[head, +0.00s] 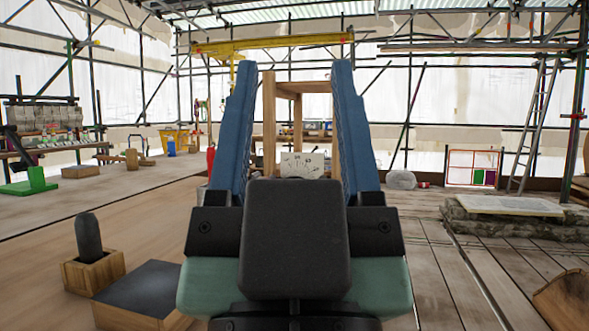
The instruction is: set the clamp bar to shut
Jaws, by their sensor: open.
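My gripper (293,80) fills the middle of the head view. Its two blue fingers stand wide apart with nothing between them nearby. I cannot make out the clamp bar for certain. At the far left, a dark bar (40,99) runs across the top of a row of grey blocks (45,118); whether it is the clamp bar, and whether it is open or shut, I cannot tell. A green bracket (37,180) lies on the bench in front of it. My gripper is well to the right of these and apart from them.
A wooden frame (269,120) and a marked white card (303,165) show between my fingers. A dark cylinder in a wooden box (92,272) and a dark-topped block (140,292) are near at left. A stone slab (505,206) and ladder (538,120) are at right.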

